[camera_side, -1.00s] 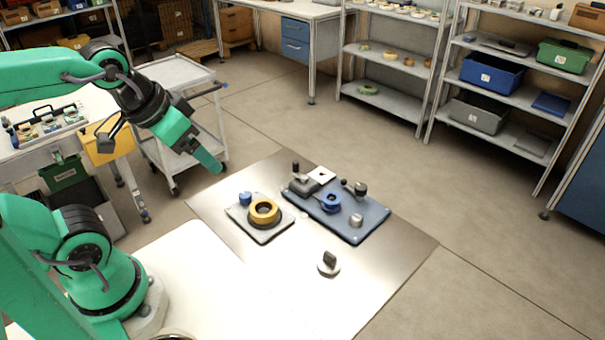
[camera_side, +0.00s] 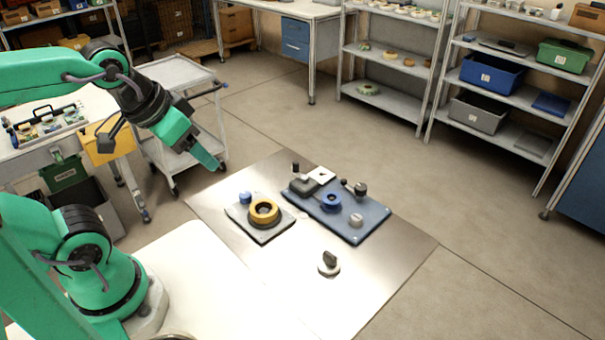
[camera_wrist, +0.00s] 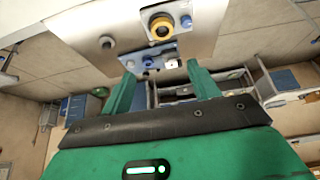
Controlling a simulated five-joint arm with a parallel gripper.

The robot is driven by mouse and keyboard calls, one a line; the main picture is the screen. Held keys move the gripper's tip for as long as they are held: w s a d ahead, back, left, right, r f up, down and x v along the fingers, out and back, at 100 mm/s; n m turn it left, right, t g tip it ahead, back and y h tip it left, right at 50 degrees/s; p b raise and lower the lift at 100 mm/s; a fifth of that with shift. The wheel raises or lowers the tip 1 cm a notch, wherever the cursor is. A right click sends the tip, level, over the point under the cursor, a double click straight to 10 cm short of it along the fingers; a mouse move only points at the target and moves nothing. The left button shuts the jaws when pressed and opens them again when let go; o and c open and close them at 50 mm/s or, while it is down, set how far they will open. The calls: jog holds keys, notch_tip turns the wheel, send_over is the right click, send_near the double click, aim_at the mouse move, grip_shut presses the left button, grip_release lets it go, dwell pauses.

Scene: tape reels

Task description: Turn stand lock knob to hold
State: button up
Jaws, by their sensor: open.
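My gripper (camera_side: 210,160) hangs open and empty in the air, left of and above the work plate. In the wrist view its two fingers stand wide apart (camera_wrist: 160,70). A light grey base (camera_side: 258,232) carries a yellow reel (camera_side: 264,212) with a dark rim and a blue knob (camera_side: 246,197) at its back left corner. In the wrist view the blue knob (camera_wrist: 186,21) sits beside the yellow reel (camera_wrist: 161,27). I cannot tell for certain which knob is the stand lock knob, or read its setting. My gripper touches none of these parts.
A blue base (camera_side: 372,222) right of the grey one bears a blue hub (camera_side: 331,201), a silver knob (camera_side: 356,220) and dark upright parts. A round piece with a dark grip (camera_side: 329,264) stands alone in front. The metal plate (camera_side: 385,270) is clear at right.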

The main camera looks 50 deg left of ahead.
jog(key=shift+w, duration=0.1)
jog(key=shift+c, duration=0.6)
jog(key=n+g, duration=0.6)
jog(key=n, duration=0.9)
send_over(245, 194)
jog(key=shift+f, duration=7.4)
jog(key=shift+f, duration=3.9)
jog(key=c, duration=1)
